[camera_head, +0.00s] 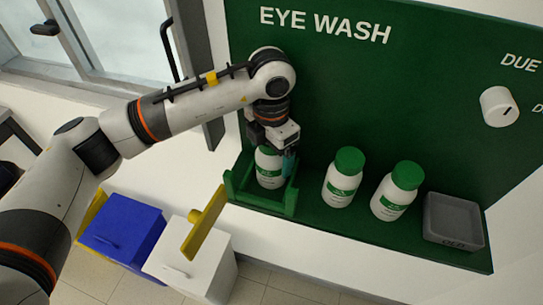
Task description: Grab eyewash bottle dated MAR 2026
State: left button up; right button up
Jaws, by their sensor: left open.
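Three white bottles with green labels stand on the green shelf (330,225). The left bottle (268,170) stands upright in a green open-fronted holder (262,203); its cap is hidden by my gripper. The middle bottle (341,185) and the right bottle (392,198) have green caps and stand free to the right. The dates on the labels are too small to read. My left gripper (273,150) points down at the top of the left bottle, open, with a bluish finger along its right side. Whether it touches the bottle I cannot tell. My right gripper is out of view.
A grey open bin (455,216) stands at the shelf's right end. A green "EYE WASH" board (340,80) with a white knob (499,106) rises behind. Blue (122,228) and white (190,266) boxes and a yellow paddle-like part (203,224) are below left.

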pick_arm(q)
jog(key=c, duration=1.3)
jog(key=shift+r, duration=0.1)
